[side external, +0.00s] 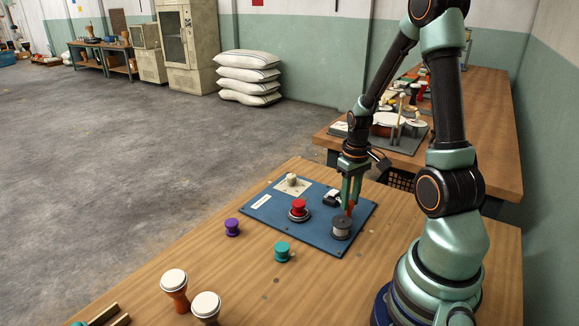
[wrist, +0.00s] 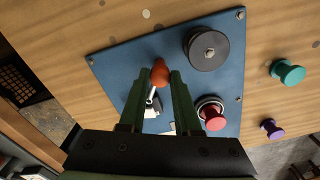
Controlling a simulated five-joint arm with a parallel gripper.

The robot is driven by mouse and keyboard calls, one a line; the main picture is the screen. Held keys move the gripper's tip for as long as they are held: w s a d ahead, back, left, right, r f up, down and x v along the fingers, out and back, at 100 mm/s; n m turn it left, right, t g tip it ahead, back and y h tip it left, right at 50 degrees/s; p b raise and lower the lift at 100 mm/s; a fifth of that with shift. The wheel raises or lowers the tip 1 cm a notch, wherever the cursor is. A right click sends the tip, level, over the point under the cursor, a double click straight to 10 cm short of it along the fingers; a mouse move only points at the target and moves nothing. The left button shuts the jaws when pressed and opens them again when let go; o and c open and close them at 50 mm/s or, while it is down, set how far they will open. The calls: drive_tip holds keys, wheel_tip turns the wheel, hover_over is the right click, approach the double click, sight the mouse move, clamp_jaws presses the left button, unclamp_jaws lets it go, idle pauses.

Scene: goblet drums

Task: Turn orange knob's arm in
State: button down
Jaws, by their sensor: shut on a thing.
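The orange knob (wrist: 159,72) sits at the end of a short pale metal arm (wrist: 151,97) on the blue board (wrist: 118,62). My gripper (wrist: 157,78) has its two green fingers on either side of the knob and is shut on it. In the side view my gripper (side external: 350,201) points down at the board beside the grey spool, with a bit of the orange knob (side external: 349,211) showing below the fingers. The arm's pivot end is partly hidden by my gripper in the wrist view.
On the board, a dark grey spool (side external: 341,228) stands close to my fingers, a red knob (side external: 299,207) is left of it, and a cream knob (side external: 291,180) is behind. Purple (side external: 232,227) and teal (side external: 282,251) spools and two small drums (side external: 175,286) stand on the wooden table (side external: 400,285).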

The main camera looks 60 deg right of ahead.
sight(350, 201)
drive_tip(key=n, duration=0.5)
drive_tip(key=shift+n, duration=0.3)
drive_tip(key=n, duration=0.5)
drive_tip(key=shift+n, duration=0.3)
drive_tip(key=c, duration=0.6)
unclamp_jaws()
wheel_tip(350, 201, up, 12)
